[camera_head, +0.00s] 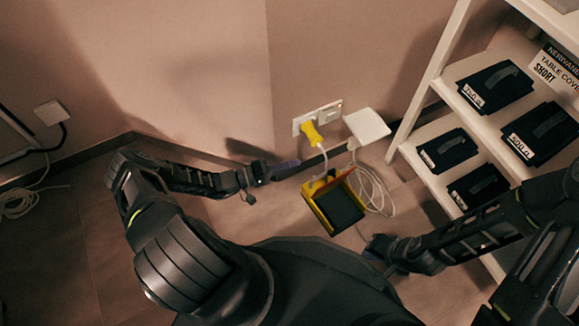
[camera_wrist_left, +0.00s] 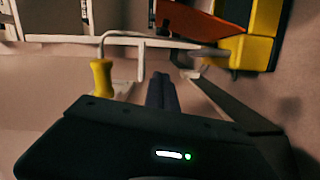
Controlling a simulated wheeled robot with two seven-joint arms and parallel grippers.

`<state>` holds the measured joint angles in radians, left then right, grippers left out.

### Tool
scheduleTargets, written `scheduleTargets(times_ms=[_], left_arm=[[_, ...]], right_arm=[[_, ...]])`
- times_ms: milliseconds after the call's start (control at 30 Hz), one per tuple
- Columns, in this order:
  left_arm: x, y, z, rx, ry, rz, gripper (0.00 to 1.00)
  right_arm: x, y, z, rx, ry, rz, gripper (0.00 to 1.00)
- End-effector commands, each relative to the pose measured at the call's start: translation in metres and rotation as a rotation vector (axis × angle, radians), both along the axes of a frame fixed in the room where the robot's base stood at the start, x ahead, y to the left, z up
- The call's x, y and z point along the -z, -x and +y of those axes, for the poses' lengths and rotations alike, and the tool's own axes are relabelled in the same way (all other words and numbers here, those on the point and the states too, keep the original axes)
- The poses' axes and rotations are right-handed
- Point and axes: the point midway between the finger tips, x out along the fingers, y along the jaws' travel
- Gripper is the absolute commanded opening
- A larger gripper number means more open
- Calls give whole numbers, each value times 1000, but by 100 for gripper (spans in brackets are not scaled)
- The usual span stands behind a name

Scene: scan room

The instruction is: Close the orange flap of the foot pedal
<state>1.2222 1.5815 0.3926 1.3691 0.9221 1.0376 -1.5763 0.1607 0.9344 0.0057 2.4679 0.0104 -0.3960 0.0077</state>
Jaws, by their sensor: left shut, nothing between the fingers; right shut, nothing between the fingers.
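The foot pedal has a yellow housing (camera_head: 312,190) around a black pad and sits on the floor near the wall, right of centre in the head view. Its yellow side (camera_wrist_left: 250,52) shows at the top right of the left wrist view. The orange flap (camera_wrist_left: 215,14) sticks out from the housing there, cut off by the top edge. Its exact angle is unclear. My left gripper (camera_head: 294,164) is shut and empty, up and left of the pedal in the head view; its fingers (camera_wrist_left: 160,88) are apart from the flap. My right gripper (camera_head: 372,244) is shut and empty, low and right of the pedal.
A yellow plug (camera_head: 312,133) sits in a wall socket (camera_head: 329,111) above the pedal. A white box (camera_head: 367,126) and looped white cable (camera_head: 377,190) lie close on the right. A white shelf (camera_head: 428,75) with black packs stands at the right. Floor at the left is mostly clear.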

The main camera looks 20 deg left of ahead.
Motion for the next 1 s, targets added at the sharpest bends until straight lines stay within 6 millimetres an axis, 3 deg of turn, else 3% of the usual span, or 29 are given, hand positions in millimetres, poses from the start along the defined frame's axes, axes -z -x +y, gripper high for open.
scheduleTargets(times_ms=[333,600,1000], left_arm=[[6,-47,-53,4,2,-1,0],[9,-28,-80,-1,2,2,0],[9,-25,-85,0,0,0,0]], right_arm=[[23,-4,0,4,1,-8,0],[27,-5,0,5,0,-9,0],[27,-5,0,5,0,-9,0]])
